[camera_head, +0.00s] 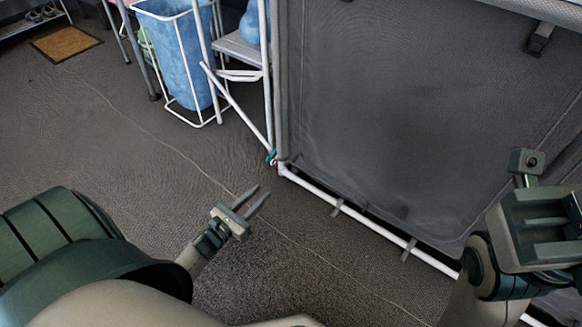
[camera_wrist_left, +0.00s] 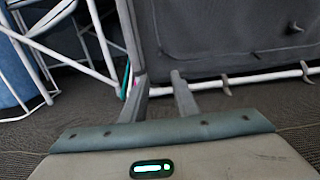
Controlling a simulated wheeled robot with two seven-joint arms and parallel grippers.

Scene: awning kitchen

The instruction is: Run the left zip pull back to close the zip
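A large dark grey fabric panel (camera_head: 400,110) hangs in a white tube frame and also fills the upper right of the left wrist view (camera_wrist_left: 235,35). I cannot make out a zip pull or zip teeth for certain. A small teal and red piece (camera_head: 271,157) sits at the panel's lower left corner; it also shows in the left wrist view (camera_wrist_left: 125,78), beside a finger. My left gripper (camera_head: 262,190) is open and empty, just below that corner and apart from it. My right arm's end (camera_head: 540,225) is at the right; its finger state is unclear.
A blue bin (camera_head: 180,55) in a white wire stand is at the upper left. White tubes and a grey step (camera_head: 240,48) stand beside the panel. A dark buckle (camera_head: 539,39) hangs at the upper right. The carpet floor (camera_head: 120,150) at left is clear, with a brown mat (camera_head: 65,43) far back.

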